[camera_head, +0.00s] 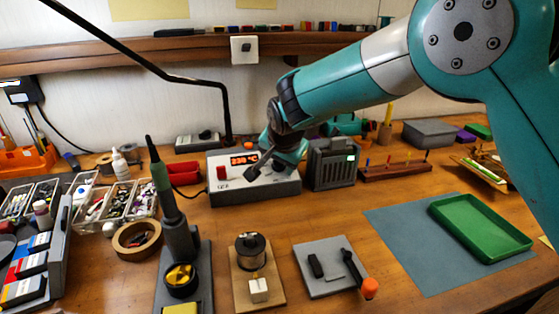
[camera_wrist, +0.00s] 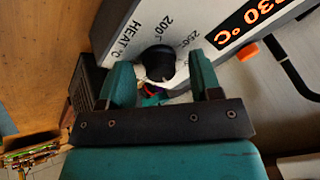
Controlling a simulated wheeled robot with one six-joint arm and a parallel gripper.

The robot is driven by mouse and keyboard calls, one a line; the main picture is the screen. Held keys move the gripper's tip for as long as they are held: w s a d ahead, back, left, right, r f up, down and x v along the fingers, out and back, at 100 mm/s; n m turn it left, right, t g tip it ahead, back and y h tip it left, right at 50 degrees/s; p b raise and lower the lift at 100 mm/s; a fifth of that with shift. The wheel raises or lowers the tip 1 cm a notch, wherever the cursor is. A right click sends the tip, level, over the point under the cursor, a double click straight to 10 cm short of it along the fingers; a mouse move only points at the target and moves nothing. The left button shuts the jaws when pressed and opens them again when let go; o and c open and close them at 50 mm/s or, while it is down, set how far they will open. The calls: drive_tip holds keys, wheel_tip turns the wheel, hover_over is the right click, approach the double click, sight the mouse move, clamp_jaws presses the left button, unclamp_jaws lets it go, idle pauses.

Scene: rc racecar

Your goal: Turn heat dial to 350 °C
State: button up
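The soldering station (camera_head: 235,191) is a pale grey box at the back of the bench. Its orange display (camera_head: 244,159) reads about 230 °C; in the wrist view the display (camera_wrist: 245,20) shows "30 °C" with its first digit cut off. The black heat dial (camera_wrist: 158,63) sits beside the printed "HEAT °C" scale, where 200 and 250 are legible. My gripper (camera_wrist: 161,82) is open, with one teal finger on each side of the dial and visible gaps to it. In the head view my gripper (camera_head: 262,165) is over the station's right part and hides the dial.
A dark grey ribbed box (camera_head: 332,165) stands close to the station's right side. A red tray (camera_head: 183,174) is at its left. A soldering iron stand (camera_head: 180,240), solder spool (camera_head: 250,250) and grey plate (camera_head: 325,283) are in front. The blue mat (camera_head: 410,250) has free room.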

drive_tip(key=b+v, duration=0.1)
drive_tip(key=v, duration=1.6)
drive_tip(key=shift+s+d+r, duration=0.1)
drive_tip(key=shift+r, duration=0.05)
drive_tip(key=s+d+f+n+g+y+p, duration=0.1)
drive_tip(key=s+d+n, duration=0.3)
drive_tip(key=s, duration=0.5)
drive_tip(key=s+d+f+n+g+y+p, duration=0.1)
drive_tip(key=s+d+n+g, duration=0.2)
drive_tip(key=s+d, duration=0.3)
drive_tip(key=s+d+f+n+g+p, duration=0.1)
drive_tip(key=s+d+n, duration=0.3)
drive_tip(key=s, duration=0.8)
drive_tip(key=shift+d+f+n+g+y, duration=0.4)
drive_tip(key=shift+f+n+g, duration=0.1)
drive_tip(key=shift+f+n, duration=0.1)
